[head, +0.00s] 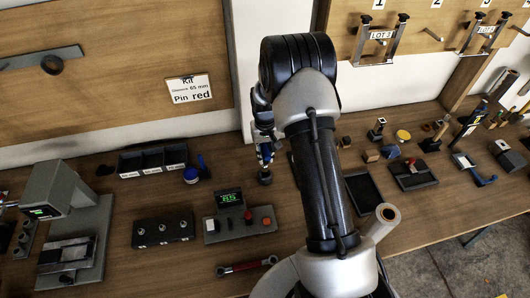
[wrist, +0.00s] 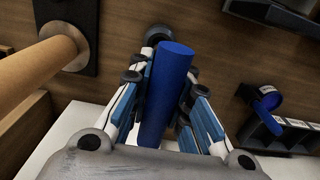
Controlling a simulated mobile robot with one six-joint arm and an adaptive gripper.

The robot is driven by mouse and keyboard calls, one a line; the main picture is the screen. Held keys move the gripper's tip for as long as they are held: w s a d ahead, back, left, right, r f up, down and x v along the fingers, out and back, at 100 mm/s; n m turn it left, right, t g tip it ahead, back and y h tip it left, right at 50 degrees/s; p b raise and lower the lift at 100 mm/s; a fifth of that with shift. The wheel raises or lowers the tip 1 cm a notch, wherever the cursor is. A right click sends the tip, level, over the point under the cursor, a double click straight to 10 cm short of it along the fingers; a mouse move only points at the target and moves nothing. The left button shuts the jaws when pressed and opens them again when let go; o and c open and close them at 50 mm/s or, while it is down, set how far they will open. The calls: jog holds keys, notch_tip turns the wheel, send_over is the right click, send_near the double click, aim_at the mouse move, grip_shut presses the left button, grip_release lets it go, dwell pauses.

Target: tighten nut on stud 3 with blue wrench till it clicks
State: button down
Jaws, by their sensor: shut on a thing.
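My gripper (head: 265,148) is shut on a blue cylinder (wrist: 167,90), with its fingers on both sides of it in the wrist view. This looks like the handle of the blue wrench. A dark round end (head: 265,177) shows below the gripper, close to the bench top; whether it touches the wood I cannot tell. A black block with several pale studs (head: 163,229) sits on the bench, left of and nearer than the gripper. Their numbers and any nut are too small to make out. My gripper is apart from the block.
A grey control box (head: 240,224) with a green display and red button stands right of the stud block. Black bins (head: 152,160) and a blue round item (head: 193,174) are behind. Blocks and trays (head: 413,174) crowd the right.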

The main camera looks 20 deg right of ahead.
aim_at(265, 146)
jog(key=shift+f+b, duration=0.75)
jog(key=shift+f, duration=0.45)
jog(key=shift+f+b, duration=1.6)
jog(key=shift+f, duration=0.3)
dwell(0.4)
jog(key=c, duration=1.4)
grip_release()
notch_tip(265, 146, up, 12)
jog(key=shift+s, duration=0.1)
